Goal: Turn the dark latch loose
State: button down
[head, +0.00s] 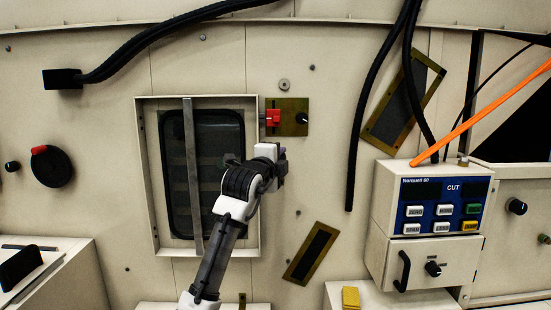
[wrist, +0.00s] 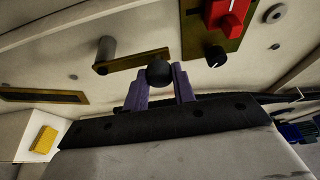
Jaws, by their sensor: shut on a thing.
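My gripper (head: 279,155) is at the wall, by the right edge of a framed dark window (head: 209,180) in the head view. In the wrist view its two purple fingers (wrist: 161,86) are shut on a dark round knob (wrist: 159,71), which I take to be the dark latch. The knob shows between and just beyond the fingertips. A brass-coloured bar (wrist: 135,61) with a grey cylinder (wrist: 105,50) lies just behind it; I cannot tell whether they are joined. In the head view the arm and gripper hide the latch.
A brass plate (head: 287,104) with a red switch (head: 273,118) and black knob (head: 302,118) sits above the gripper. A control box (head: 445,205) stands right. Black hoses (head: 365,110) hang between. A yellow block (head: 350,297) lies on a low ledge.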

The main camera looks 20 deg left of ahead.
jog(key=shift+d, duration=0.15)
dwell(0.3)
jog(key=c, duration=1.1)
grip_release()
jog(key=shift+w, duration=0.1)
jog(key=shift+c, duration=0.2)
jog(key=s+a+b, duration=0.1)
jog(key=s+b, duration=0.2)
jog(key=s, duration=1)
jog(key=shift+s+a, duration=0.25)
jog(key=shift+s, duration=0.15)
